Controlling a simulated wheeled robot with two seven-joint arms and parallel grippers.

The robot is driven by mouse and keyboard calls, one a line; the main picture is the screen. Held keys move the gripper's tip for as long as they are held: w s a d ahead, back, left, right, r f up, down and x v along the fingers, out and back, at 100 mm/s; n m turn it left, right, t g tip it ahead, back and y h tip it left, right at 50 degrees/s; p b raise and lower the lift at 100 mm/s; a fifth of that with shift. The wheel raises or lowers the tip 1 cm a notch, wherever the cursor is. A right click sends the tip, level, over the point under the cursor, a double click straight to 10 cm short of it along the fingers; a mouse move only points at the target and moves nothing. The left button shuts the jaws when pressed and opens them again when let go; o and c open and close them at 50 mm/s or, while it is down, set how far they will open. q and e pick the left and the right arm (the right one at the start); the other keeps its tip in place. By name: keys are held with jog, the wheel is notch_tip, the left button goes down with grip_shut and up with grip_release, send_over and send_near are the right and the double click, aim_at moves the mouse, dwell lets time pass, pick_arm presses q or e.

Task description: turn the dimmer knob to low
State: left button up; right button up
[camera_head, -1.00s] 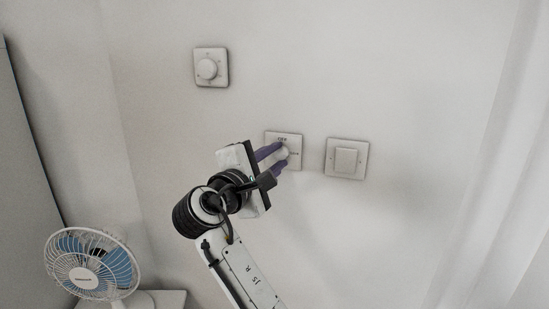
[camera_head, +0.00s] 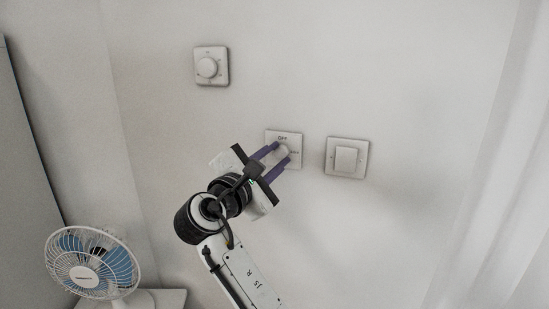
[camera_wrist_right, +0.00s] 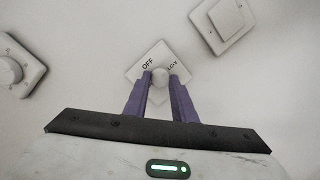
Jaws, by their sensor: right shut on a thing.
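The dimmer knob (camera_wrist_right: 161,75) sits on a white wall plate (camera_wrist_right: 139,72) marked OFF, with a second label at its right that looks like LOW. In the head view the plate (camera_head: 291,136) is the middle one of three wall plates. My right gripper (camera_wrist_right: 161,77) has its two purple fingers on either side of the knob and is shut on it. In the head view my right gripper (camera_head: 280,156) reaches up to the plate from the lower left. The fingers hide part of the knob, and its pointer is not clear. My left gripper is out of view.
A second round knob on a plate (camera_head: 209,68) is on the wall at upper left. A square rocker switch (camera_head: 346,159) is just right of the middle plate. A blue-bladed fan (camera_head: 92,263) stands at lower left. A pale curtain hangs at right.

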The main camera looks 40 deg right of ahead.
jog(key=shift+f, duration=0.1)
jog(key=o, duration=1.1)
jog(key=shift+c, duration=0.2)
jog(key=shift+a, duration=0.1)
jog(key=b+v, duration=0.2)
jog(key=v, duration=0.8)
jog(key=shift+s, duration=0.15)
